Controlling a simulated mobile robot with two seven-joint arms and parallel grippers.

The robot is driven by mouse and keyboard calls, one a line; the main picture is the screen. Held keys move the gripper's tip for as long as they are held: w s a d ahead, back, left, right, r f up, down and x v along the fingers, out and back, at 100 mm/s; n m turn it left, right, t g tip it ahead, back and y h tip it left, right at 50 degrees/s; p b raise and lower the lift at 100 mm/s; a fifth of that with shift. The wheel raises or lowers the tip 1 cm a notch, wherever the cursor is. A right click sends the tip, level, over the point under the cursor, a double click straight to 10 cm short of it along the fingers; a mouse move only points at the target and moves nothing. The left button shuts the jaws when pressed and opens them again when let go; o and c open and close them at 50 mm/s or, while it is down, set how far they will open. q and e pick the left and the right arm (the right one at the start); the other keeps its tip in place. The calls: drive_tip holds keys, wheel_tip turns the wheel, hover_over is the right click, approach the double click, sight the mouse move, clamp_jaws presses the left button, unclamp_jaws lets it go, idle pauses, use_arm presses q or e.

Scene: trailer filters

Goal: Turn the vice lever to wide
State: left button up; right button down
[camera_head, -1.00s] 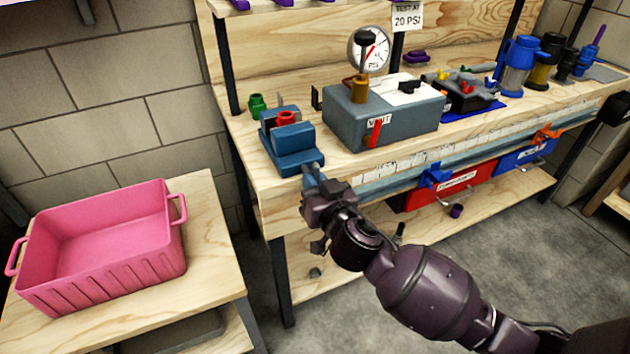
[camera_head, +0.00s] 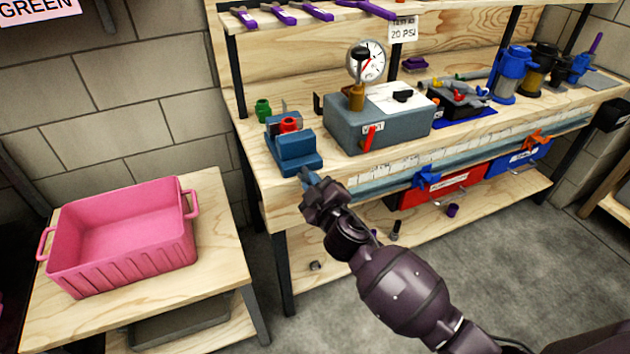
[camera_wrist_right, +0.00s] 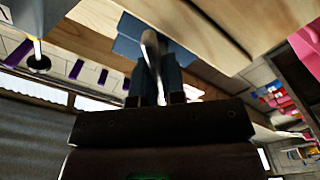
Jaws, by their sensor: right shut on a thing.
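The blue vice (camera_head: 296,153) stands at the left front corner of the wooden workbench, with a red ring on top. My right gripper (camera_head: 307,179) is at its front, just beyond the bench edge, and hides most of the lever in the head view. In the right wrist view, a pale metal lever (camera_wrist_right: 150,48) runs between the two fingers of the right gripper (camera_wrist_right: 151,78), which are shut on it. Part of the blue vice (camera_wrist_right: 128,45) shows behind it. How far the lever is turned cannot be told. My left gripper is not in view.
A grey test box (camera_head: 375,125) with a red handle and a gauge (camera_head: 368,62) stands right of the vice. A green part (camera_head: 263,109) is behind the vice. A pink bin (camera_head: 125,235) sits on a low table at left. Red and blue drawers hang under the bench.

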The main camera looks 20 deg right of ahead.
drive_tip(key=n, duration=0.1)
drive_tip(key=n+p, duration=0.1)
drive_tip(key=n, duration=0.1)
drive_tip(key=shift+r+n, duration=0.2)
drive_tip(key=shift+n, duration=0.1)
drive_tip(key=n+p, duration=0.1)
drive_tip(key=n, duration=0.2)
drive_tip(key=shift+f, duration=0.1)
drive_tip(key=shift+n, duration=1.3)
drive_tip(key=shift+f, duration=0.1)
drive_tip(key=c, duration=1.2)
unclamp_jaws()
